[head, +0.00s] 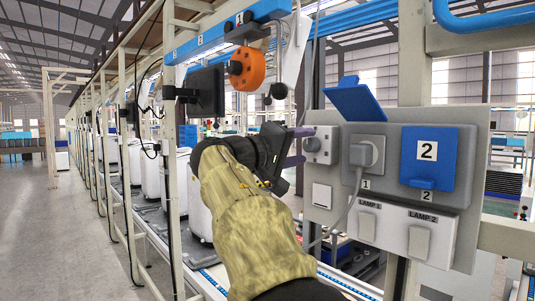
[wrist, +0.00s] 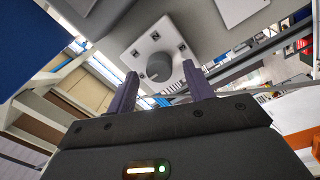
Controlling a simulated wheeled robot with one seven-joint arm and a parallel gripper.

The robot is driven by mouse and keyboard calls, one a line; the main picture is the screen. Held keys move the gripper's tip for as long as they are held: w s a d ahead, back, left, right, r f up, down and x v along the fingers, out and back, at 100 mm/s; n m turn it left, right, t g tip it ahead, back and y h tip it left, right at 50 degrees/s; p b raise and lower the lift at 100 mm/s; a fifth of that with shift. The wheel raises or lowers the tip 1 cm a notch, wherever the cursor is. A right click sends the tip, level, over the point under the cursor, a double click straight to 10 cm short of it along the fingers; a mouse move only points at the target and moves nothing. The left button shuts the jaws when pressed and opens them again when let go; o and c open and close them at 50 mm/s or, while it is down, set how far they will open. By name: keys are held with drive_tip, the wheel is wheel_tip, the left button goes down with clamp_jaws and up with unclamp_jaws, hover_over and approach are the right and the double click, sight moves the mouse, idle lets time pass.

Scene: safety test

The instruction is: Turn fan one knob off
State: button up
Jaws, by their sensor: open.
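A round grey knob (head: 313,144) on a light square plate sits at the left of the grey wall panel. No fan label can be read on it. My gripper (head: 302,146) is at the knob's left in the head view. In the wrist view its two purple fingers are spread, one on each side of the knob, with visible gaps. I cannot tell whether the fingertips reach past the knob's face.
Right of the knob, a grey plug (head: 364,153) sits in socket 1 under a raised blue cover (head: 355,100), its cable hanging down. A closed blue cover (head: 428,157) is marked 2. Lamp switches (head: 419,241) are below. An orange reel (head: 246,68) hangs above my arm.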

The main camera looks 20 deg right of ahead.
drive_tip(key=b+v, duration=0.4)
drive_tip(key=v, duration=1.2)
drive_tip(key=shift+a, duration=0.35)
drive_tip(key=shift+s+f, duration=0.1)
drive_tip(key=shift+f, duration=0.05)
drive_tip(key=w+d+f+n+y, duration=0.2)
drive_tip(key=f+y, duration=0.1)
drive_tip(key=f, duration=0.7)
drive_tip(key=w+d+f+n+y, duration=0.1)
drive_tip(key=w+f+n+y, duration=0.2)
drive_tip(key=f, duration=0.6)
drive_tip(key=w+d+f+n+y, duration=0.2)
drive_tip(key=f+y, duration=0.1)
drive_tip(key=f, duration=0.7)
drive_tip(key=s+a+f+m+g+y, duration=0.1)
drive_tip(key=s+f+y, duration=0.3)
drive_tip(key=s+f, duration=0.6)
drive_tip(key=s+a+f+m+g+y, duration=0.2)
drive_tip(key=s+f+m+y, duration=0.2)
drive_tip(key=s+f, duration=0.6)
wheel_tip(320, 180, down, 8)
drive_tip(key=shift+f+y, duration=0.1)
drive_tip(key=shift+y, duration=0.2)
